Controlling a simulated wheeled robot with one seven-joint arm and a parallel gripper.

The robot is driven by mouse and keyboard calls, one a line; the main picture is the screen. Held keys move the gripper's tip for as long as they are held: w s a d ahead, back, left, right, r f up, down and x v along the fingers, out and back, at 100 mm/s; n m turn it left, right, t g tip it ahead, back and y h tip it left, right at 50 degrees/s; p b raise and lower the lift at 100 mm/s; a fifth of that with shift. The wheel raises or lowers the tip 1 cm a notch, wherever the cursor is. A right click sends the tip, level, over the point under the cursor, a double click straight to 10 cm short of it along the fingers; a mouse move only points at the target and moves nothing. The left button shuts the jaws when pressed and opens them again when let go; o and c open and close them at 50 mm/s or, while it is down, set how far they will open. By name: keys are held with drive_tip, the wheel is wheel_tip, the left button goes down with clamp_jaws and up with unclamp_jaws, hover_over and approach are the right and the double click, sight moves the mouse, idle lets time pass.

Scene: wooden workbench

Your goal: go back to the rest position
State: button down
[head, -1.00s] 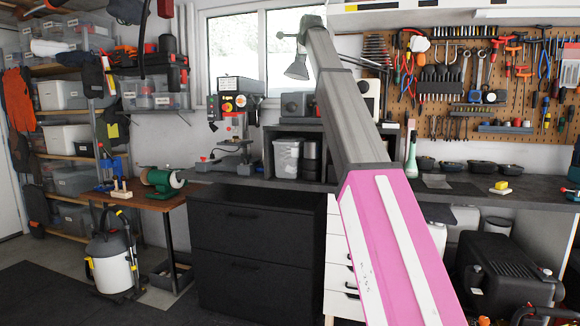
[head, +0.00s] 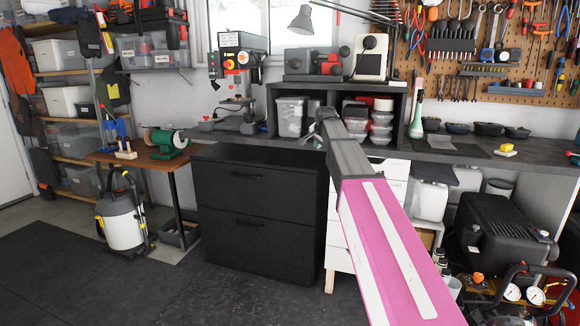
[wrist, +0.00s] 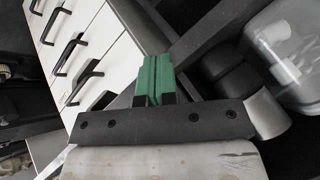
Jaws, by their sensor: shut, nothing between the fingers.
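My gripper (wrist: 154,80) shows in the wrist view, its two green fingers pressed together with nothing between them. It points toward the white drawer unit with black handles (wrist: 95,50), tilted in that view, and a dark gap beside it. No contact with anything is visible. In the head view my pink and grey arm reaches up from the lower right, but the gripper cannot be made out at its far end.
A black cabinet (head: 255,215) stands left of my arm and the white drawer unit (head: 397,180) behind it. A dark workbench (head: 465,155) runs along the wall. A black machine (head: 505,235) and gauges (head: 525,293) are at right. Floor at front left (head: 150,290) is clear.

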drive_tip(key=s+d+f+n+g, duration=0.3)
drive_tip(key=s+f, duration=0.9)
drive_tip(key=f, duration=0.4)
drive_tip(key=s+d+f+n+g, duration=0.2)
drive_tip(key=s+f+n, duration=0.1)
drive_tip(key=s+f, duration=1.1)
drive_tip(key=s+d+f+n+g, duration=0.1)
drive_tip(key=s+f+n+g, duration=0.1)
drive_tip(key=s+f, duration=0.9)
drive_tip(key=shift+s+d+n+g+h, duration=0.3)
drive_tip(key=shift+s+d+n+h, duration=0.1)
drive_tip(key=shift+s, duration=0.3)
